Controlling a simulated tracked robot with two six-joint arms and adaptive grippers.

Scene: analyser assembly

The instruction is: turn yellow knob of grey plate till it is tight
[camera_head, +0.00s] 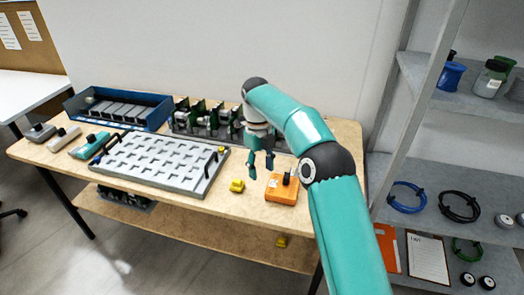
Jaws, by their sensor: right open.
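The grey plate (150,172) with rows of slots lies flat on the wooden table, left of centre. A small yellow piece (221,149) shows at its right end by a dark handle; it may be a knob, but it is too small to tell. Another yellow piece (237,185) lies on the table just right of the plate, apart from it. My right gripper (262,168) points down above the table, right of the plate and this piece. Its fingers are apart, with nothing seen between them. My left gripper is not in view.
An orange box (281,189) with a black top part stands close to my right gripper. A blue tray (118,107) and green-black parts (205,119) stand behind the plate. Hand-tool-like items (66,138) lie at left. A grey shelf (440,135) rises at right.

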